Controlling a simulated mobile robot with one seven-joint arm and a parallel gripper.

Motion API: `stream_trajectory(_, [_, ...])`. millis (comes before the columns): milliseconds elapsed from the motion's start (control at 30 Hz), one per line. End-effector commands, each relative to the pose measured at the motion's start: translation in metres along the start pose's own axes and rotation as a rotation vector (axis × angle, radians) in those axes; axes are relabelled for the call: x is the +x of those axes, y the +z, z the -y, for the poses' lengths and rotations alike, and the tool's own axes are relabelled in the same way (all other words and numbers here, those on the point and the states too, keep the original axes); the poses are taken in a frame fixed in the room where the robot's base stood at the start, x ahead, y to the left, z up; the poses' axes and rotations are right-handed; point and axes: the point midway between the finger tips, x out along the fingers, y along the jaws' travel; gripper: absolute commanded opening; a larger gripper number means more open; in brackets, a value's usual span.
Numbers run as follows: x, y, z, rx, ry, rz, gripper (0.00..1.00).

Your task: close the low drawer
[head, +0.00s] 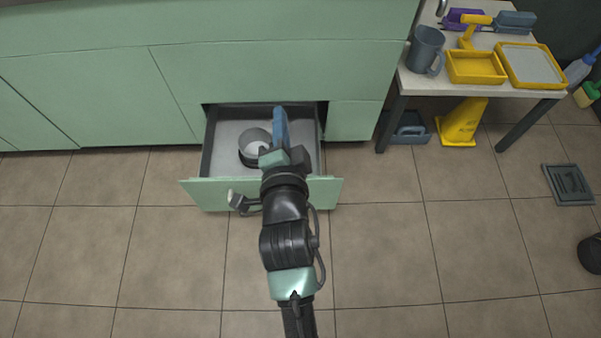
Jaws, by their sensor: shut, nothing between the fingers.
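The low drawer (197,193) is pulled out from the pale green cabinet near the floor. Its green front panel stands well away from the cabinet face. Inside the drawer is a dark round container (247,152) with a pale inside. My arm reaches over the drawer's front panel from below in the picture and hides its middle. My gripper (280,115), with blue fingers, is over the drawer's inside, right of the round container. The fingers are shut with nothing between them. I cannot tell how high they are above the drawer's floor.
A small table (408,80) at the right holds a grey mug (425,50) and yellow trays (476,68). A floor drain (568,184) is at the right. The tiled floor before the drawer is mostly clear.

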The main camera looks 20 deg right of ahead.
Motion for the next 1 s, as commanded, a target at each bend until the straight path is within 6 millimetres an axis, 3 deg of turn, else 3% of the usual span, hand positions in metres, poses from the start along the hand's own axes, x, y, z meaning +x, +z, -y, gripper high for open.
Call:
stream_trajectory(33, [-0.001,0.023,-0.062,0.053,0.058,0.011,0.0])
stream_trajectory(100, [-0.008,0.043,-0.118,0.136,0.127,0.02,0.0])
stream_trajectory(200, [-0.021,0.07,-0.188,0.245,0.215,0.025,0.0])
stream_trajectory(333, [-0.039,0.097,-0.251,0.354,0.3,0.022,0.0])
stream_trajectory(433, [-0.048,0.108,-0.276,0.405,0.337,0.018,0.0])
stream_trajectory(633, [-0.047,0.113,-0.289,0.434,0.354,0.015,0.0])
stream_trajectory(767, [-0.029,0.115,-0.295,0.431,0.352,0.016,0.0])
stream_trajectory(1000, [0.018,0.12,-0.312,0.43,0.351,0.016,0.0])
